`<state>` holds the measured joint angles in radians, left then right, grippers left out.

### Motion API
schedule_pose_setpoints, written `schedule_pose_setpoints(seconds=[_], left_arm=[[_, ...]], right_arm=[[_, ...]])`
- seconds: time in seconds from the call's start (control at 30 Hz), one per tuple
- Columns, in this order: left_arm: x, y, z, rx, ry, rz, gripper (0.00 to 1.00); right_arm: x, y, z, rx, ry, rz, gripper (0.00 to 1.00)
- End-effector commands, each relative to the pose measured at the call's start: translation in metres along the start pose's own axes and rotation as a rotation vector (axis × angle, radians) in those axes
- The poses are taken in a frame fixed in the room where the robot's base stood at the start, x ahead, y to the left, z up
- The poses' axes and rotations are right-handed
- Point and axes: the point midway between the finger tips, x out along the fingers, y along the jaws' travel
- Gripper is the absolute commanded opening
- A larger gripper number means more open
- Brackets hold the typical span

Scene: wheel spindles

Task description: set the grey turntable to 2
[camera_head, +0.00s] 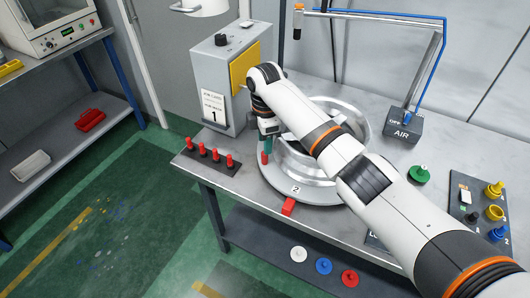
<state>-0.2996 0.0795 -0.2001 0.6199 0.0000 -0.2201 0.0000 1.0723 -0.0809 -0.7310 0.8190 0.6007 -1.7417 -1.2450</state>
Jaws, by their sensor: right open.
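The grey turntable (318,197) is a round disc on the workbench with a shiny metal wheel (300,168) on it. A "2" is printed on its front rim, close behind a red block (288,206) at the bench's front edge. My right gripper (265,148) points down at the turntable's left rim and is open. A small upright red peg with a teal part (265,158) shows right at its fingertips; I cannot tell whether they touch it. My right arm hides part of the wheel and the disc's right side. My left gripper is not in view.
A grey box (222,80) with a "1" card stands behind left. Several red pegs (210,155) stand in a dark strip at front left. A grey AIR box (403,127), a green knob (419,174) and a dark board with yellow and blue parts (470,208) lie right.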

Motion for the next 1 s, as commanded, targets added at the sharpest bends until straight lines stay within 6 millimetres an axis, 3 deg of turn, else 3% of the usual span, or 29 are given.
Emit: schedule_pose_setpoints(seconds=[0.13,0.33,1.0], left_arm=[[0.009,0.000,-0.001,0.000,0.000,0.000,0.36],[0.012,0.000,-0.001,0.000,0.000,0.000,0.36],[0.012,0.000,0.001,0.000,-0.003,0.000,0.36]], right_arm=[[-0.028,-0.001,0.000,-0.001,0.000,-0.004,0.41],[-0.050,0.000,-0.001,0.001,0.000,-0.001,0.41],[-0.054,0.000,0.000,0.000,0.000,0.001,0.41]])
